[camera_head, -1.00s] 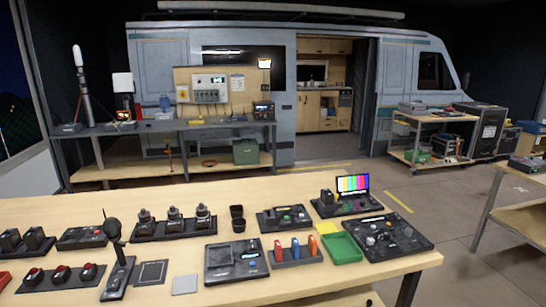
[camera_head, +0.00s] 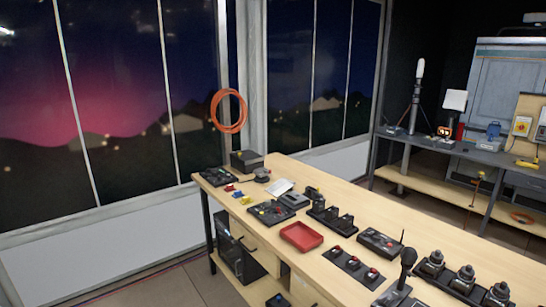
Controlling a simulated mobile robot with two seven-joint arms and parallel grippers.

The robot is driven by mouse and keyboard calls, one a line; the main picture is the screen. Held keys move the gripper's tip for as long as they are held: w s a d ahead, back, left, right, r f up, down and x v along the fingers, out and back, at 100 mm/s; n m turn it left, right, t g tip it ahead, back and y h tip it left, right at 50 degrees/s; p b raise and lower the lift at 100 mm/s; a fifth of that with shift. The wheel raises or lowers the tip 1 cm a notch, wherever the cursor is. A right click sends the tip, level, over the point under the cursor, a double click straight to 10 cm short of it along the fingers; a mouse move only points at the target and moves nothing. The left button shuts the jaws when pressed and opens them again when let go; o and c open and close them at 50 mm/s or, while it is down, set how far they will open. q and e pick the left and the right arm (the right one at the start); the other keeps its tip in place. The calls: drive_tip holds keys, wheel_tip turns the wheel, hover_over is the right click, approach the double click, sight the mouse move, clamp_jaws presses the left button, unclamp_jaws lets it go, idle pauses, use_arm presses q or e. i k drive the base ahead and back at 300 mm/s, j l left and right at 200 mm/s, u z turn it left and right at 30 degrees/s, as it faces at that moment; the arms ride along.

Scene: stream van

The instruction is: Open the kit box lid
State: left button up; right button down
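A dark box with a flat top (camera_head: 246,161) stands at the far end of the long wooden table (camera_head: 420,225). It looks like the kit box, and its top appears closed; it is too small to make out a latch or handle. Neither of my grippers is in view.
A red tray (camera_head: 301,236), a black panel (camera_head: 213,176) and several control units stand on the table. A microphone (camera_head: 406,264) rises near the front. An orange cable coil (camera_head: 229,111) hangs by the windows. A grey bench (camera_head: 446,147) stands at the right.

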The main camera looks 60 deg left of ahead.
sight(245, 155)
drive_tip(key=u, duration=2.35)
drive_tip(key=i+j+u, duration=0.6)
drive_tip(key=i, duration=0.2)
drive_tip(key=i+j+u, duration=0.15)
drive_tip(key=i+u, duration=0.45)
drive_tip(key=i, duration=0.25)
drive_tip(key=i+j+z, duration=0.15)
drive_tip(key=i, duration=0.35)
drive_tip(key=i+z, duration=0.2)
drive_tip(key=i, duration=0.3)
drive_tip(key=i+j+z, duration=0.15)
drive_tip(key=i+j, duration=0.15)
drive_tip(key=i, duration=0.2)
